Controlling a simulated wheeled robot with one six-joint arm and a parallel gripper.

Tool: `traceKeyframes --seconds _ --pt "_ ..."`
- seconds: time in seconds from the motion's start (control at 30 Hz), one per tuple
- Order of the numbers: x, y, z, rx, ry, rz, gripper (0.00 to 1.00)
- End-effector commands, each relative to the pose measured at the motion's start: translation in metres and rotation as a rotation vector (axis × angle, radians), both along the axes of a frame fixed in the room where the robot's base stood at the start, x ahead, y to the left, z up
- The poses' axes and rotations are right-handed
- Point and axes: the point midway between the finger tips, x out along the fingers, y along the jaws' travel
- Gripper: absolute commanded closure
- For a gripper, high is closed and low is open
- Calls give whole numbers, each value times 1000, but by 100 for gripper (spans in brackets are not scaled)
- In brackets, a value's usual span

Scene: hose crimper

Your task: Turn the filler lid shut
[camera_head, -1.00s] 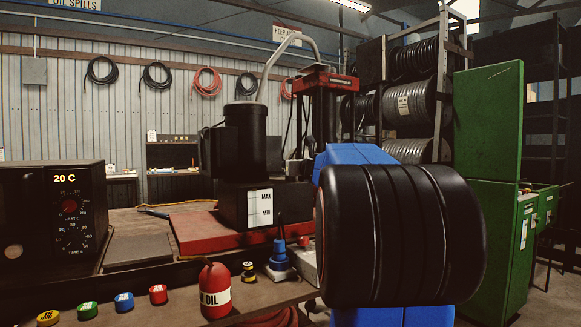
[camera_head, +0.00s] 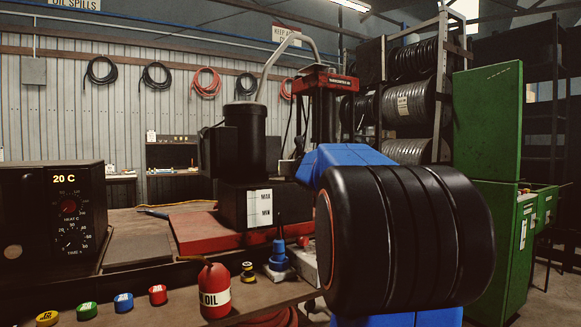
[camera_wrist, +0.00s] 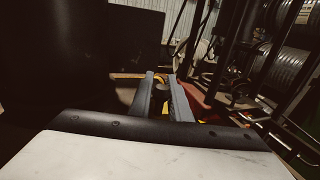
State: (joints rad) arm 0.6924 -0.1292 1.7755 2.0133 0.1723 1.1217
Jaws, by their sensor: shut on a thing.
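In the wrist view my gripper (camera_wrist: 164,92) is shut on a small dark, knob-like part, which I take to be the filler lid (camera_wrist: 161,91). Yellow-orange shows around and behind it. The lid's shape and how far it is turned are hard to make out. In the head view the black pump unit (camera_head: 238,150) stands on a tank with a MAX/MIN level gauge (camera_head: 260,207). My arm hides the gripper and the lid there.
A red oil can (camera_head: 214,290), several coloured caps and a blue-topped item (camera_head: 279,255) are on the bench front. A heater box (camera_head: 50,212) stands at left. A red press (camera_head: 325,85) is behind, and a green cabinet (camera_head: 492,130) stands at right.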

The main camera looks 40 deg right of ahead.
Motion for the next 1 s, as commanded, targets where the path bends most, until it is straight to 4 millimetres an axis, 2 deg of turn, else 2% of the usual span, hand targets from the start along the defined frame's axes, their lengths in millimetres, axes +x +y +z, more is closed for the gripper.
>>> traceKeyframes --seconds 0.23,0.27,0.3,0.33,0.73,1.0 --pt "0 0 0 -1 -1 0 100" --pt "0 0 0 -1 -1 0 78" --pt "0 0 0 0 -1 0 69" --pt "0 0 0 0 -1 0 65" --pt "-5 3 1 0 -1 0 65" --pt "-37 22 2 -2 -1 -1 65"
